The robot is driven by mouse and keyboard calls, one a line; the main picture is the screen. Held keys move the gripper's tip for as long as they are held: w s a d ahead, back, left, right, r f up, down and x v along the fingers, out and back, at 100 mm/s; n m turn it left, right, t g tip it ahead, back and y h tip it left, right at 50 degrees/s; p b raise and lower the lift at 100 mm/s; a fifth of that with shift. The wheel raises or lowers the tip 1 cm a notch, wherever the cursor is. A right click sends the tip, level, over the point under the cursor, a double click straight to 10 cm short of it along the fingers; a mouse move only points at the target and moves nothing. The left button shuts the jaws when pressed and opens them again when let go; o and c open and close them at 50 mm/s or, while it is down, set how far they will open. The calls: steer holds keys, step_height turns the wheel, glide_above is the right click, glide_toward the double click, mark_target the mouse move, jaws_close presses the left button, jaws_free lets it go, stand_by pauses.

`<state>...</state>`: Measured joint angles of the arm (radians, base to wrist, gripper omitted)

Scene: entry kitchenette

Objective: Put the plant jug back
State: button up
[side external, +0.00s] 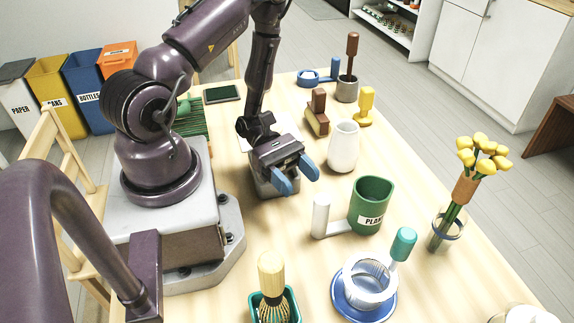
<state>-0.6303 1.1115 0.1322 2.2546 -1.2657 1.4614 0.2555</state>
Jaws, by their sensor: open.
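The plant jug (373,200) is a dark green cylinder with a white label that starts with "PLA". A pale upright handle (320,217) joins its left side by a low bar. It stands upright on the light wooden table (225,291). My gripper (296,177) has blue fingertips, which are apart with nothing visible between them. It is above the table, to the upper left of the jug and apart from it. Part of the gripper body hides a grey box-like thing (262,187) beneath it.
A white vase (343,147) stands behind the jug. In front are a blue saucer with a clear ribbed cup (368,284) and a whisk (272,285) in a teal holder. Yellow flowers (466,185) stand in a glass at right. Brushes and blocks are at the back.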

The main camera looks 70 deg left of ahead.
steer(key=f+v, duration=0.1)
steer(key=v, duration=0.3)
steer(key=s+d+r+m+y, duration=0.1)
steer(key=d+r+m+y, duration=0.1)
steer(key=r+m+y, duration=0.5)
steer(key=s+d+r+m+y, duration=0.1)
steer(key=d+r+m+y, duration=0.2)
steer(key=r+m+y, duration=0.5)
step_height(320, 180, up, 13)
steer(key=m, duration=0.7)
